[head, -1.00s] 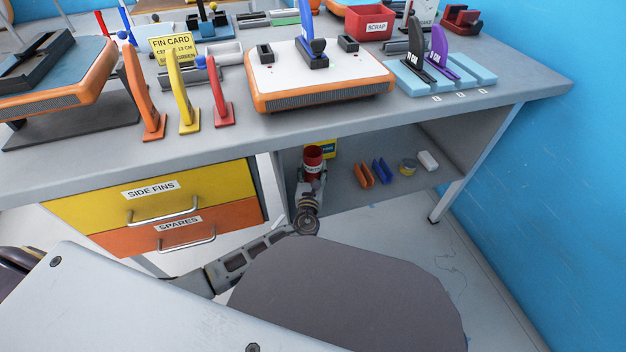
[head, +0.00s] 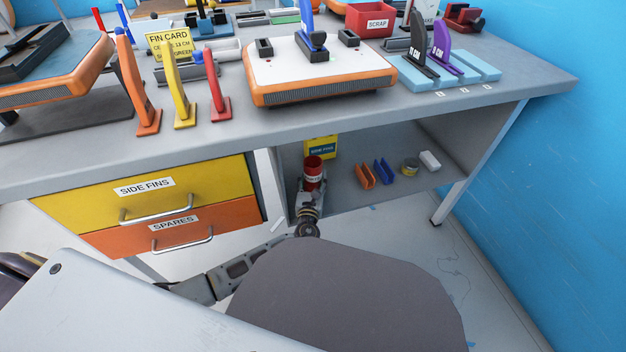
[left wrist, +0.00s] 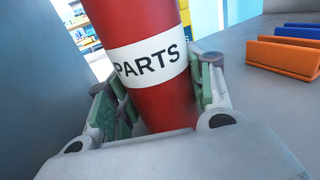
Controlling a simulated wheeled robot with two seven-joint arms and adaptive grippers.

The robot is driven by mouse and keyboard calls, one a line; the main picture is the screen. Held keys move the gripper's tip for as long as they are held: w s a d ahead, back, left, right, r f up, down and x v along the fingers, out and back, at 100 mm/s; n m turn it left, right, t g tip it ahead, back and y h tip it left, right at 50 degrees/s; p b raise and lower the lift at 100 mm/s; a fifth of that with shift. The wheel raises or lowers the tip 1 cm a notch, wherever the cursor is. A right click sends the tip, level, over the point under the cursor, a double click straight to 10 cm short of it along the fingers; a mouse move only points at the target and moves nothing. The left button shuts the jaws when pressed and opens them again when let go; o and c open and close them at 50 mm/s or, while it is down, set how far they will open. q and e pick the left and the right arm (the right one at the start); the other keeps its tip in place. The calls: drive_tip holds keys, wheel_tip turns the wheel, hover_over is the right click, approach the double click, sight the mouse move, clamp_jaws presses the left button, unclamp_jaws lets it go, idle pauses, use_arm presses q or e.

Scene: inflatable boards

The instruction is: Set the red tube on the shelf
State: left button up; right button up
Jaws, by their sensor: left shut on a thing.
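The red tube (head: 313,171) has a white band, and the left wrist view shows the word PARTS on it (left wrist: 150,92). My left gripper (head: 311,185) is shut on the tube, with one finger on each side of it (left wrist: 158,95). The tube stands roughly upright at the left part of the shelf (head: 385,196) under the workbench. Whether its base touches the shelf is hidden by my gripper. My right gripper is not in view.
On the shelf, a yellow box (head: 321,148) stands behind the tube. An orange holder (head: 364,175), a blue holder (head: 384,171), a small round tin (head: 410,166) and a white block (head: 430,160) lie to the right. The front right of the shelf is clear.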

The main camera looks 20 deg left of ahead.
sight(312, 186)
use_arm(q)
drive_tip(key=shift+f, duration=0.2)
drive_tip(key=o, duration=1)
drive_tip(key=shift+r, duration=0.2)
drive_tip(key=shift+s+d+p, duration=0.25)
drive_tip(key=shift+s+p, duration=0.2)
drive_tip(key=shift+s, duration=0.8)
drive_tip(key=shift+s+d+p, duration=0.25)
drive_tip(key=shift+s+p, duration=0.15)
drive_tip(key=shift+s, duration=0.8)
drive_tip(key=shift+s+d+p, duration=0.25)
drive_tip(key=shift+s+p, duration=0.2)
drive_tip(key=shift+s, duration=0.8)
